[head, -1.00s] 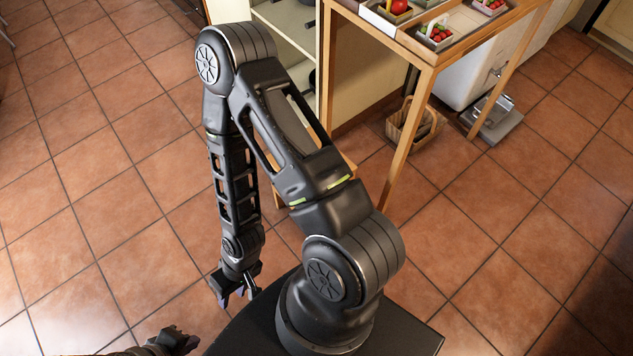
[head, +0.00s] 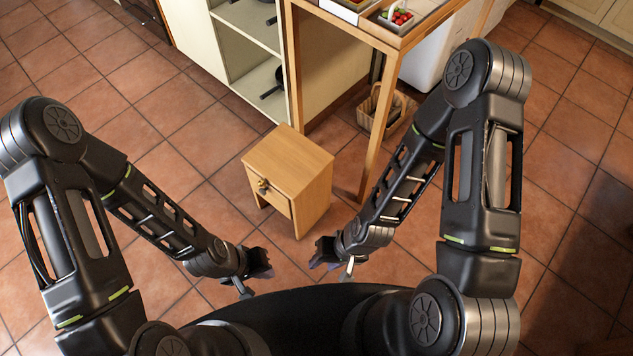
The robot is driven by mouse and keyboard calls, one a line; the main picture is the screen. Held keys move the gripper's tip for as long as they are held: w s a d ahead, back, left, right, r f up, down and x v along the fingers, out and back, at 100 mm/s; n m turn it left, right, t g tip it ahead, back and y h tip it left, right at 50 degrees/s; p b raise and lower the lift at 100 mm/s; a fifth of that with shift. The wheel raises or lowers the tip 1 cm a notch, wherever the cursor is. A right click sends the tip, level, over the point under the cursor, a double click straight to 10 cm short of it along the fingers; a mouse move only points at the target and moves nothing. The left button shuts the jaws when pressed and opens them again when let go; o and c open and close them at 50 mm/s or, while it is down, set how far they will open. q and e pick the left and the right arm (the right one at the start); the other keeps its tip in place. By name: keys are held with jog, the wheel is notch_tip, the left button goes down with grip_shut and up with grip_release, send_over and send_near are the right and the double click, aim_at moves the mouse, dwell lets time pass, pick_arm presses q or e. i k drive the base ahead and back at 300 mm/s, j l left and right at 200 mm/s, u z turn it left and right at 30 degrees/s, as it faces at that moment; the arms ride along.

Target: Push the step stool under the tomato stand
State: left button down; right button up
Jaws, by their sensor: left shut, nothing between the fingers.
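The only stool-like thing in view is a low, light wooden block-shaped piece (head: 300,167) with a flat top, a drawer, a round knob and short legs. It stands on the floor in front of the tomato stand, left of its near leg, and not under its top. The tomato stand (head: 392,42) is a tall wooden table at the top, cut off by the picture edge. My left gripper (head: 263,268) is shut and empty, low on the near side of the piece. My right gripper (head: 325,258) is right of it; its jaw opening is unclear. Both look apart from the piece.
A tray of red tomatoes (head: 399,18) sits on the stand. A wicker basket (head: 383,110) is on the floor below. A cream shelf unit (head: 218,58) with dark pans stands behind the wooden piece. Tiled floor is clear at left and right.

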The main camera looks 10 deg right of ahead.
aim_at(298, 167)
jog(key=i+j+z, duration=0.1)
jog(key=j+z, duration=0.25)
jog(key=j, duration=0.75)
jog(key=j+z, duration=0.35)
jog(key=j, duration=0.75)
